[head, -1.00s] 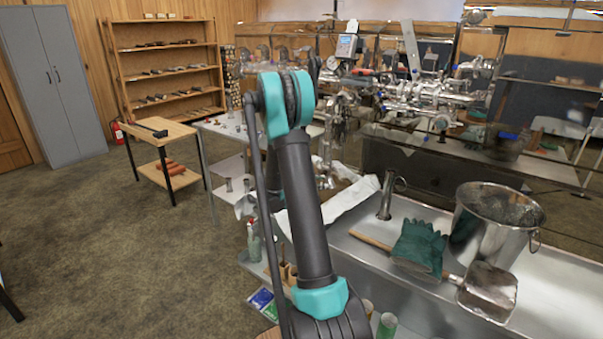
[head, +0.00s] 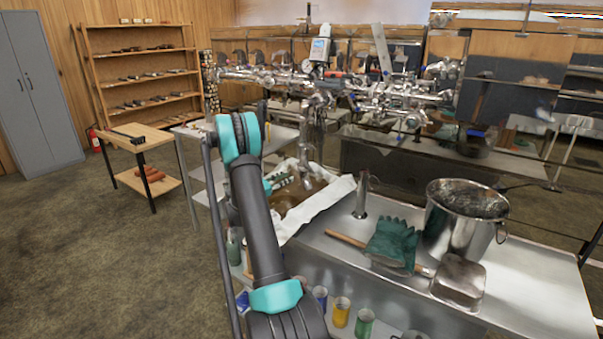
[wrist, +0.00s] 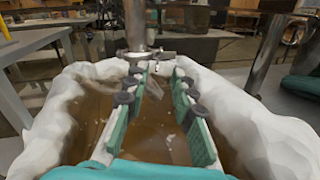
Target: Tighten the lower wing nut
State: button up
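My gripper (wrist: 160,72) is open and empty, its two teal fingers with dark round pads pointing toward a vertical metal pipe (wrist: 136,25). In the head view my gripper (head: 279,181) is small and partly hidden behind my arm, left of the same pipe (head: 306,140). A metal clamp fitting (wrist: 139,53) sits around the pipe's lower part, just beyond the fingertips. A small metal piece (wrist: 168,54) sticks out to its right; it may be the lower wing nut, but it is too small to tell. The fingers appear apart from it.
Below my gripper is a basin of brown liquid with a lumpy white rim (wrist: 265,130). On the metal bench (head: 540,290) are a steel bucket (head: 450,228), green gloves (head: 392,243), a scoop (head: 460,280) and an upright metal tube (head: 361,193). Pipework crosses behind.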

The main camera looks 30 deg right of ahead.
aim_at(306, 172)
jog(key=w+d, duration=0.1)
jog(key=d, duration=0.9)
jog(key=shift+w, duration=0.2)
jog(key=shift+d, duration=0.1)
jog(key=shift+c, duration=0.6)
grip_shut()
